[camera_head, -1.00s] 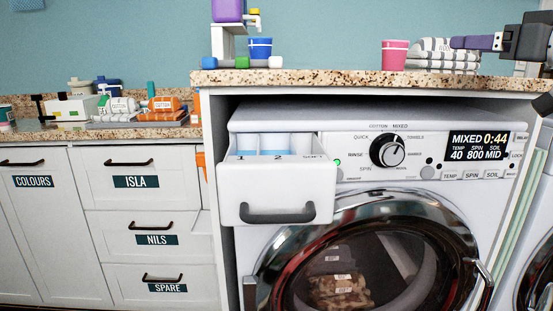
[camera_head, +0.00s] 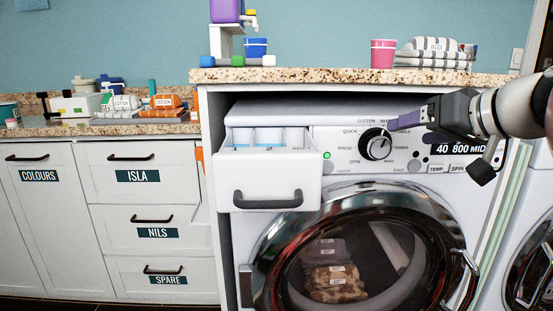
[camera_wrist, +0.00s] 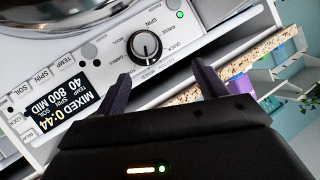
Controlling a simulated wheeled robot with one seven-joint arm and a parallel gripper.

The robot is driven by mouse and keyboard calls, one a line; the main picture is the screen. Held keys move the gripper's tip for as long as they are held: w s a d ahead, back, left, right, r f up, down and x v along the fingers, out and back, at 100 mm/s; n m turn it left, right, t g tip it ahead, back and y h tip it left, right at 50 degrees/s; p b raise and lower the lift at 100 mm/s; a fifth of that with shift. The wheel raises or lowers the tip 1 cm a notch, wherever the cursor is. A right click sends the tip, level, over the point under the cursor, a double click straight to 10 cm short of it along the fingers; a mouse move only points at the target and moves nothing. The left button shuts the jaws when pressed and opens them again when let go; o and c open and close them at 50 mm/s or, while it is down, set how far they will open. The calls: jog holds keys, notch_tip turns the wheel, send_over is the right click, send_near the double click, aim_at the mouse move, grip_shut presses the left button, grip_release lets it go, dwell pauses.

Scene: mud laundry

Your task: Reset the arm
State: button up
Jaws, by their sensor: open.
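My gripper (camera_head: 408,119) is in front of the washing machine's control panel, just right of the round dial (camera_head: 376,144). In the wrist view its two dark fingers (camera_wrist: 163,84) stand apart with nothing between them, and the dial (camera_wrist: 145,45) shows beyond them. I cannot tell whether a finger touches the panel. My arm reaches in from the right edge and hides part of the display (camera_head: 465,149). In the wrist view the display (camera_wrist: 52,112) reads MIXED 0:44.
The detergent drawer (camera_head: 268,170) is pulled out left of the dial. The washer door (camera_head: 360,250) looks closed, with laundry behind its glass. The counter (camera_head: 340,76) above holds a pink cup (camera_head: 383,52), folded towels (camera_head: 435,55) and a blue cup (camera_head: 255,48). Labelled drawers (camera_head: 150,223) stand at left.

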jog(key=s+a+f+g+h, duration=0.2)
jog(key=s+f, duration=0.4)
jog(key=f, duration=0.4)
jog(key=s+a+f+g+h, duration=0.1)
jog(key=s+a+f, duration=0.3)
jog(key=f, duration=0.6)
jog(key=s+a+f+g+h, duration=0.2)
jog(key=s+a+f+g, duration=0.1)
jog(key=s+f, duration=0.6)
jog(key=shift+f+m+h, duration=0.3)
jog(key=shift+f+m, duration=0.1)
jog(key=shift+f, duration=0.5)
jog(key=shift+c, duration=0.4)
